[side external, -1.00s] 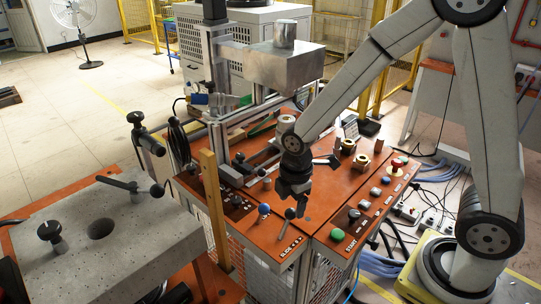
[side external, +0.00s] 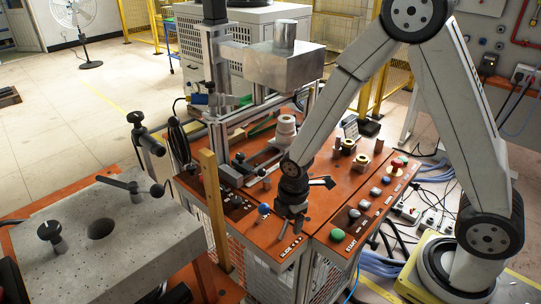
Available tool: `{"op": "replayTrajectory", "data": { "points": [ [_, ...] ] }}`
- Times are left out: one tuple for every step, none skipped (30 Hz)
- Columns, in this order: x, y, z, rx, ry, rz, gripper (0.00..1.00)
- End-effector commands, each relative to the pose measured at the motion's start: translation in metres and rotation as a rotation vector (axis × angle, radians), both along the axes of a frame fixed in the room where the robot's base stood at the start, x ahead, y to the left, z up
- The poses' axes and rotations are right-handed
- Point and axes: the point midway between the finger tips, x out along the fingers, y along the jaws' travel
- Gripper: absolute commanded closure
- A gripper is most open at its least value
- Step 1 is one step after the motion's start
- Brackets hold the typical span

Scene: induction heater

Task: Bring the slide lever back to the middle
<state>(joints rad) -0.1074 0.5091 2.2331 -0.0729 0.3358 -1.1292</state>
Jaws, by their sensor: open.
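The slide lever (side external: 282,233) stands on the orange control panel (side external: 325,215), just behind the SLIDE label. Its lower stem shows faintly; its dark knob is mostly hidden by my gripper. My gripper (side external: 291,213) points down over the lever, open, with its fingers at knob height. I cannot tell whether the fingers touch the knob or stand on both sides of it.
A blue-knobbed lever (side external: 264,209) stands close to the left of my gripper. A green button (side external: 337,235) and a red button (side external: 399,163) are on the panel to the right. A wooden post (side external: 215,210) rises at the left edge.

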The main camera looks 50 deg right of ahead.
Motion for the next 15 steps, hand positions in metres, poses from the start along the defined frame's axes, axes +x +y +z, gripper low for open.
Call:
{"op": "replayTrajectory", "data": {
  "points": [
    [0.0000, 0.0000, 0.0000, 0.000, 0.000, 0.000, 0.22],
    [0.0000, 0.0000, 0.0001, 0.000, 0.000, 0.000, 0.22],
    [0.0000, 0.0000, 0.0001, 0.000, 0.000, 0.000, 0.35],
    [-0.0001, 0.0000, 0.0001, 0.000, 0.000, 0.000, 0.44],
    [-0.0001, 0.0000, 0.0001, 0.000, 0.000, 0.000, 0.54],
    [-0.0001, 0.0000, 0.0001, 0.000, 0.000, 0.000, 0.67],
    [-0.0001, 0.0000, 0.0001, 0.000, 0.000, 0.000, 0.76],
    [-0.0001, 0.0000, 0.0002, 0.000, 0.000, 0.000, 0.86],
    [-0.0001, 0.0000, 0.0002, 0.000, 0.000, 0.000, 0.98],
    [-0.0001, 0.0000, 0.0002, 0.000, 0.000, 0.000, 1.00],
    [-0.0001, 0.0000, 0.0002, 0.000, 0.000, 0.000, 1.00],
    [-0.0001, 0.0000, 0.0002, 0.000, 0.000, 0.000, 1.00],
    [-0.0001, 0.0000, 0.0002, 0.000, 0.000, 0.000, 1.00],
    [-0.0001, 0.0000, 0.0002, 0.000, 0.000, 0.000, 1.00],
    [-0.0001, 0.0000, 0.0002, 0.000, 0.000, 0.001, 1.00]
  ]
}}
